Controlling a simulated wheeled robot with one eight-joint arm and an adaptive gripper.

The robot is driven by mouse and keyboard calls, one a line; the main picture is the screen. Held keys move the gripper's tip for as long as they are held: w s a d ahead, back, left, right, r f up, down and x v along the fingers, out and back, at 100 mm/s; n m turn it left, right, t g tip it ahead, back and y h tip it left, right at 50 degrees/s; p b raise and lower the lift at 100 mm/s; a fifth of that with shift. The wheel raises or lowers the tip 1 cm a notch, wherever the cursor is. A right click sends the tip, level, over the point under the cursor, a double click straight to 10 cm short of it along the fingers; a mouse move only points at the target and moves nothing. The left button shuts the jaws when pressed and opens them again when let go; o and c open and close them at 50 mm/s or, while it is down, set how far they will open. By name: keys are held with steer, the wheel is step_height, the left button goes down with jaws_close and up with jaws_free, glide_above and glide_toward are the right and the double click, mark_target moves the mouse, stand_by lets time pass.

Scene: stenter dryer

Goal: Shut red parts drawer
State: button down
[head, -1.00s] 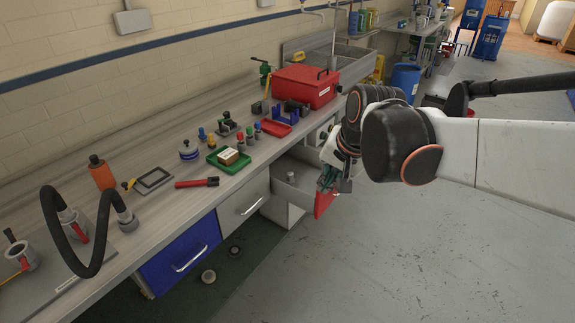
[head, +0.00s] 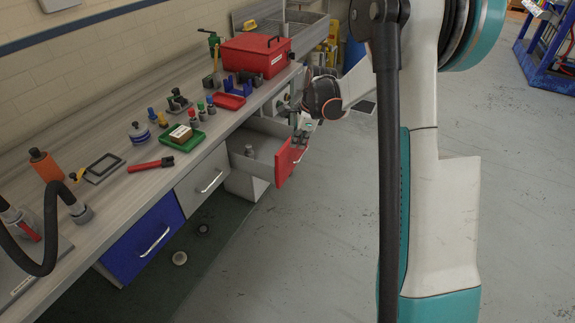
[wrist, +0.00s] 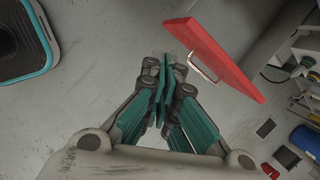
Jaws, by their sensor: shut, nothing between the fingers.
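The red parts drawer (head: 286,161) is pulled out from under the bench, its grey tray open to view. A small grey cylindrical part (head: 249,150) stands inside. In the wrist view the red drawer front (wrist: 221,64) and its metal handle (wrist: 200,66) show to the right of my fingers. My gripper (wrist: 166,60) is shut and empty, pointing down beside the front's outer face. A gap shows between the fingertips and the handle. In the head view my gripper (head: 299,138) is near the far end of the red front, partly hidden by my wrist.
A grey drawer (head: 202,173) and a blue drawer (head: 145,240) sit shut to the left. The floor right of the drawer is clear.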

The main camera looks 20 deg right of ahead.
steer(key=w+d+f+m, duration=0.3)
steer(key=d+f+m, duration=0.25)
steer(key=f, duration=0.55)
steer(key=w+a+f+b, duration=0.4)
steer(key=w+f, duration=0.1)
steer(key=f, duration=0.4)
steer(key=shift+f+g+b, duration=0.2)
steer(key=shift+g+b, duration=0.1)
steer(key=shift+b, duration=0.1)
steer(key=shift+w, duration=0.1)
